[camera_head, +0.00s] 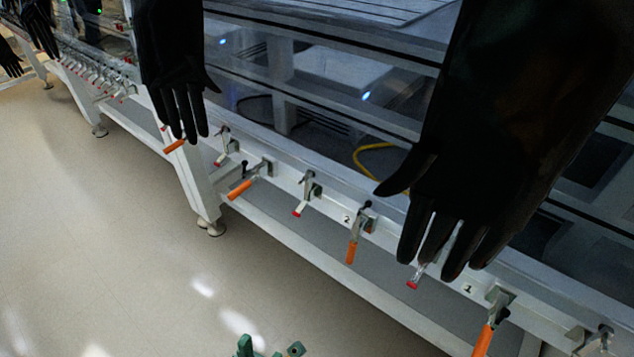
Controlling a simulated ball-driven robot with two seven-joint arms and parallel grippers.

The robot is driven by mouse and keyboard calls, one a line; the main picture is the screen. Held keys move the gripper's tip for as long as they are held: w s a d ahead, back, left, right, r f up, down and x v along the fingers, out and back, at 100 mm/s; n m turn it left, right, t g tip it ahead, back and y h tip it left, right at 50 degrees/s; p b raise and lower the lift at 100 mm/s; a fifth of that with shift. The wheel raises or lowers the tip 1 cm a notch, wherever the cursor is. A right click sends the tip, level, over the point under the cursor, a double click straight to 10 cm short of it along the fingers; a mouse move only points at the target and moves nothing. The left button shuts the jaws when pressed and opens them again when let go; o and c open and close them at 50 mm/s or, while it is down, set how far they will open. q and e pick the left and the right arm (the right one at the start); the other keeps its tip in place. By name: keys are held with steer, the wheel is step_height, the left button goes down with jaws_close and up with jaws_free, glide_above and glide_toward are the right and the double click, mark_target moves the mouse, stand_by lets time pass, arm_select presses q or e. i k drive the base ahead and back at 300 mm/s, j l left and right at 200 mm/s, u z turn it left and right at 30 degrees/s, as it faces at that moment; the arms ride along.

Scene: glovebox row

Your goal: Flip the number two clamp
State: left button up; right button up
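The number two clamp (361,226) is on the white rail of the glovebox, beside a label with a 2 (346,219). Its orange handle (351,251) hangs down from the rail. A few green parts (245,347) show at the bottom edge, well below the clamp and apart from it. They look like the tip of one of my grippers, probably the left, but they are cut off by the frame and I cannot tell whether it is open. I see no other gripper.
A large black glove (500,140) hangs at the right, just beside the number two clamp. Another black glove (175,70) hangs at the left. The number one clamp (498,300) and several other clamps line the rail. The floor (110,220) at the left is clear.

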mark_target(353, 244)
steer(key=k+j, duration=0.95)
steer(key=j, duration=0.2)
